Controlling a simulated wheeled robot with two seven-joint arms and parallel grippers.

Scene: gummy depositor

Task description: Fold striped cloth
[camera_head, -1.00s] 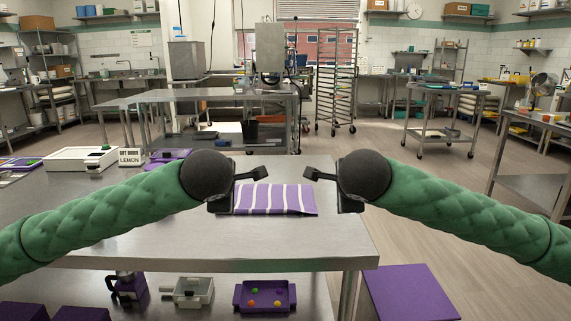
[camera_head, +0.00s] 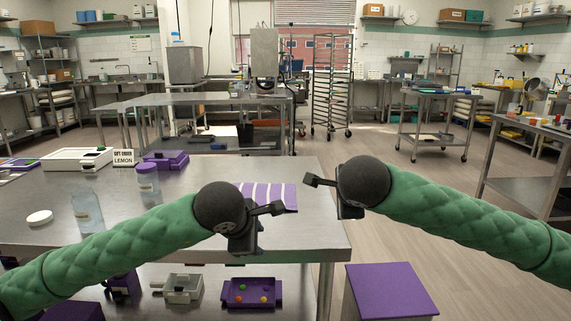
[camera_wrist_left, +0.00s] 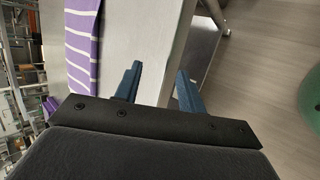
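The striped cloth (camera_head: 268,193), purple with white stripes, lies on the steel table (camera_head: 190,205) near its right end. My left gripper hides part of it. In the left wrist view the cloth (camera_wrist_left: 82,50) lies left of the fingers, apart from them. My left gripper (camera_head: 277,209) is in front of the cloth, near the table's front right corner. Its blue fingers (camera_wrist_left: 159,72) are spread with nothing between them. My right gripper (camera_head: 309,181) is right of the cloth, near the table's right edge; its jaw opening cannot be made out.
A purple-capped bottle (camera_head: 148,179), a clear bottle (camera_head: 87,212) and a white lid (camera_head: 39,217) stand left on the table. A lemon sign (camera_head: 123,157) and purple box (camera_head: 165,159) are behind. A purple tray (camera_head: 252,292) sits on the lower shelf. A purple box (camera_head: 391,291) stands right.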

